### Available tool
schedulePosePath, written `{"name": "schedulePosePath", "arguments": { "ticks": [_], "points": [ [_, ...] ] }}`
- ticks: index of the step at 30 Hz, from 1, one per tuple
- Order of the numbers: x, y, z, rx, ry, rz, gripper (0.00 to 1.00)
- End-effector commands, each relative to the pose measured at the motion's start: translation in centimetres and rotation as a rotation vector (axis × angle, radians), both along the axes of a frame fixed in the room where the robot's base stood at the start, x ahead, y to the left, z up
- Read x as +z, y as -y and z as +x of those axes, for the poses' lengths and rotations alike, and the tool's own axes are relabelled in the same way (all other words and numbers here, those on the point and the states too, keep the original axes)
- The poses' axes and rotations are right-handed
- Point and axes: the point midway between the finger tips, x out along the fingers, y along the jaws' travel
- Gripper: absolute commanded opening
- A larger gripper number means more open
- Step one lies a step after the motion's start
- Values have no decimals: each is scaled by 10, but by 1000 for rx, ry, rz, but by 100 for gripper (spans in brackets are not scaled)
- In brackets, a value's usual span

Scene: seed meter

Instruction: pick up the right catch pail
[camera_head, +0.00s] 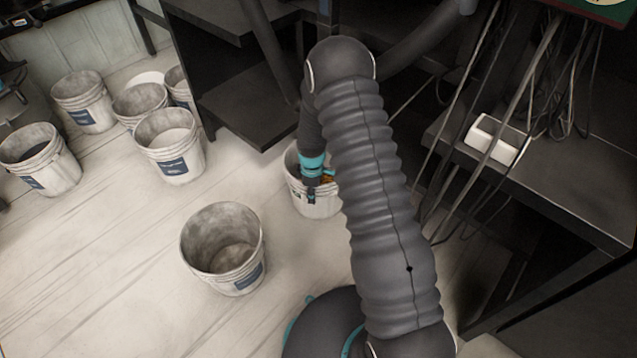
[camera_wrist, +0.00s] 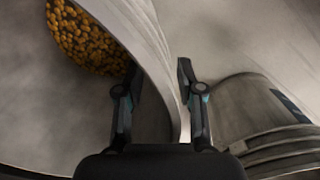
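The right catch pail (camera_head: 318,207) is a whitish, worn bucket on the floor, partly hidden behind my arm in the head view. Orange-yellow grains (camera_wrist: 88,38) lie at its bottom. My gripper (camera_head: 312,190) points down at its near rim. In the wrist view the fingers (camera_wrist: 158,70) are apart. The pail's wall (camera_wrist: 150,48) runs between them, with the left finger inside the pail and the right finger outside. The gap beside the wall shows no clear grip. The other front pail (camera_head: 224,283) stands upright and empty to the left.
Several more pails (camera_head: 172,160) stand at the back left. A dark shelf unit (camera_head: 245,110) is behind the right pail. A dark bench (camera_head: 560,190) with hanging cables is at the right. A ribbed, labelled pail surface (camera_wrist: 262,112) lies right of my fingers. Floor at the front left is clear.

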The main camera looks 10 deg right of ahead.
Motion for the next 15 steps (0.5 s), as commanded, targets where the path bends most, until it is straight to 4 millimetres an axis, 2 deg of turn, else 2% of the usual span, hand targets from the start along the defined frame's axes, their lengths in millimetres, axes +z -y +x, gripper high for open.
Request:
{"name": "schedulePosePath", "arguments": {
  "ticks": [4,5,9,15],
  "points": [
    [1,0,0,0,0,0,38],
    [1,0,0,0,0,0,33],
    [1,0,0,0,0,0,0],
    [1,0,0,0,0,0,0]
  ]
}}
